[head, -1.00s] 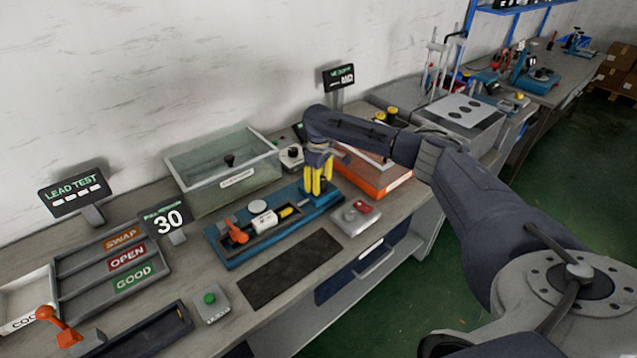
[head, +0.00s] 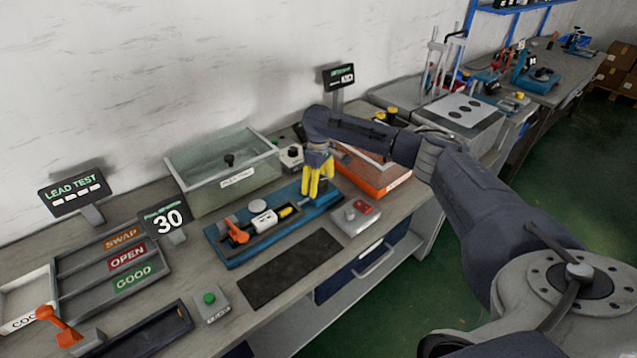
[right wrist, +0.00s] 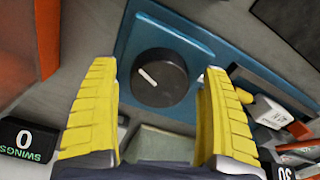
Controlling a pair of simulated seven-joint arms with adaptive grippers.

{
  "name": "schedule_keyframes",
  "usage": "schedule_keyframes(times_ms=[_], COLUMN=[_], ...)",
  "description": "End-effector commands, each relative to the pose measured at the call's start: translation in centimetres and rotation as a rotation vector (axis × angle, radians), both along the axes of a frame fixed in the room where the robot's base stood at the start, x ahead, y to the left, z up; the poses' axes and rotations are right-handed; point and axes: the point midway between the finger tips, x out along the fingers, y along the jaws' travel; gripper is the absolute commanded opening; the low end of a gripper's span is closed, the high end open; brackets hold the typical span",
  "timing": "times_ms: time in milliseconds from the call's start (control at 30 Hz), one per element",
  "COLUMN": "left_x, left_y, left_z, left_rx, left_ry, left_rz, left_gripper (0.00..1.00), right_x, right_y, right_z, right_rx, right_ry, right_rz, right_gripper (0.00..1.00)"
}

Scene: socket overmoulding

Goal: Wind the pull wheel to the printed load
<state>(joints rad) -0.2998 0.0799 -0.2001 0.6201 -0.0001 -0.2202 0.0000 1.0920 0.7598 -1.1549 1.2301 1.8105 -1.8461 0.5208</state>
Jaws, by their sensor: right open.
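The pull wheel (right wrist: 159,77) is a black round knob with a white pointer line, on the blue fixture (right wrist: 150,22). In the right wrist view it lies between the two yellow fingers of my right gripper (right wrist: 160,85), which are open and apart from its sides. In the head view my right gripper (head: 318,178) points down over the right end of the blue fixture (head: 230,252) and hides the wheel. A white plug body (head: 264,219) and an orange lever (head: 237,233) sit on the fixture's left part. The sign beside it (head: 167,219) reads 30. My left gripper is not seen.
A grey box with a red button (head: 356,216) is in front. A dark mat (head: 290,268) lies free nearer the bench edge. A display (right wrist: 24,140) reads 0 swings.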

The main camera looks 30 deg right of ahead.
Motion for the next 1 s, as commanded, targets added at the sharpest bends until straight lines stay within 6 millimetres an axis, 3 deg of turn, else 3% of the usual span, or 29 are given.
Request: schedule_keyframes(times_ms=[267,800,1000], left_x=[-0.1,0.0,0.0], left_y=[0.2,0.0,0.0], left_z=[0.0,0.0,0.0], left_rx=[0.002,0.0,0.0], left_ry=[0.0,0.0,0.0], left_rz=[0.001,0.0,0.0], left_gripper=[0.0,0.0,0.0], right_x=[0.1,0.1,0.0], right_y=[0.0,0.0,0.0], right_z=[0.8,9.3,11.2], right_rx=[-0.001,0.0,0.0], right_ry=[-0.003,-0.004,-0.001], right_rz=[0.001,0.001,0.0], right_gripper=[0.81,0.81,0.81])
